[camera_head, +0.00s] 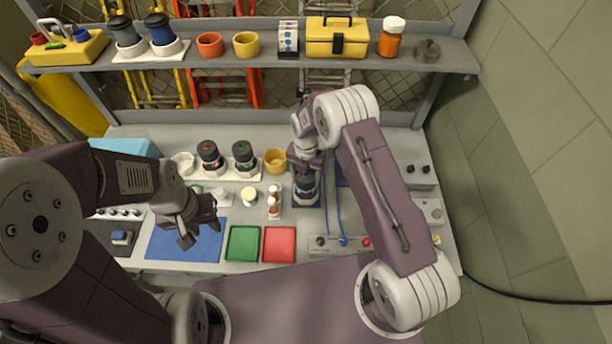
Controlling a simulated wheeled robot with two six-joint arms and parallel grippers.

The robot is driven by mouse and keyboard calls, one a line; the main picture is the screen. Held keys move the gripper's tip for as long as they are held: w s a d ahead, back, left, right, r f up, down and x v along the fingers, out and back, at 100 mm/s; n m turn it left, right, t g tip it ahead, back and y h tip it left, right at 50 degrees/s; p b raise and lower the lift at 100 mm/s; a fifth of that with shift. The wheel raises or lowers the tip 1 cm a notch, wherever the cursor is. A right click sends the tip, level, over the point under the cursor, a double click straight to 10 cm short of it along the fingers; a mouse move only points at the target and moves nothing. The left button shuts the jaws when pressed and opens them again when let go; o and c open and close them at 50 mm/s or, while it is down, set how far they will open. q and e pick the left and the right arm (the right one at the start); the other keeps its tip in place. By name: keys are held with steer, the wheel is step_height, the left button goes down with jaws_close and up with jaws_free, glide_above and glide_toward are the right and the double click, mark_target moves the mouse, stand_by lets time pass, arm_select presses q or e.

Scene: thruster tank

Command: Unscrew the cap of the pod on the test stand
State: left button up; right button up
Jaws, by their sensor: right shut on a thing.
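The pod (306,186), a dark cylinder with a blue lower part, stands upright on the test stand (308,203) right of the table's middle. My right gripper (304,166) comes down over the pod's top and is shut on its cap. The cap itself is hidden by the gripper, so I cannot tell how far it is turned. My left gripper (203,235) is above the blue mat (172,241), away from the pod; its fingers stand apart with nothing between them.
Two dark capped pods (209,155) (243,155) stand on a white holder behind. A yellow cup (275,160) and small white-capped bottles (273,201) are left of the stand. Green (243,244) and red (279,245) trays lie in front. A loaded shelf (270,62) spans the back.

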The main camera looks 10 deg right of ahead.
steer(key=n, duration=0.5)
steer(key=shift+n, duration=0.3)
steer(key=o, duration=1.3)
steer(key=shift+o, duration=0.2)
steer(key=shift+r, duration=0.1)
